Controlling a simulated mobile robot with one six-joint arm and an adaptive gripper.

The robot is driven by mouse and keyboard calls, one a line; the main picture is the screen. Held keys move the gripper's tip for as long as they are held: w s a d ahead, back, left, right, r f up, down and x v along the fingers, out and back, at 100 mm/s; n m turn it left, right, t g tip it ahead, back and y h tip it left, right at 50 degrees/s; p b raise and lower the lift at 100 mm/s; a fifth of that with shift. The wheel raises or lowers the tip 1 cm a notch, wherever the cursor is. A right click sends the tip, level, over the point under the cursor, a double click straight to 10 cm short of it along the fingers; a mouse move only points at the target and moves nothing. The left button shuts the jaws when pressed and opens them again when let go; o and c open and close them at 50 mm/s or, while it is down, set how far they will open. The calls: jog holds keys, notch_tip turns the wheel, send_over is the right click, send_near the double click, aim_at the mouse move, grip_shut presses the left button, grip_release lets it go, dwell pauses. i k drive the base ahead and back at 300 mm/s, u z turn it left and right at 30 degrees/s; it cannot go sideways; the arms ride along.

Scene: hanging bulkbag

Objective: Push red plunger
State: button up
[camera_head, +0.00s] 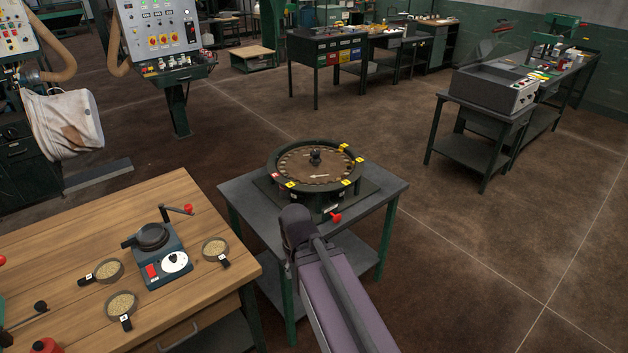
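A small red knob (336,217), which looks like the red plunger, sticks out at the front of the round turntable device (272,168). The device has a dark rim, a brown dial with a pale arrow and several yellow tags. It stands on a grey table with green legs (235,198). My arm rises from the bottom, with its dark rounded joint just left of the red knob in the picture. I cannot tell the depth gap between them. My gripper does not show.
A wooden bench (70,235) at left holds a small blue device (165,262) with a red-knobbed lever and several round dishes of grain. A control panel (160,40) stands behind. A grey workbench (480,115) is at right. The floor at right is clear.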

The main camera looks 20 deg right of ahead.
aim_at(338, 217)
jog(key=z, duration=0.85)
jog(key=i, duration=0.4)
jog(key=z, duration=0.1)
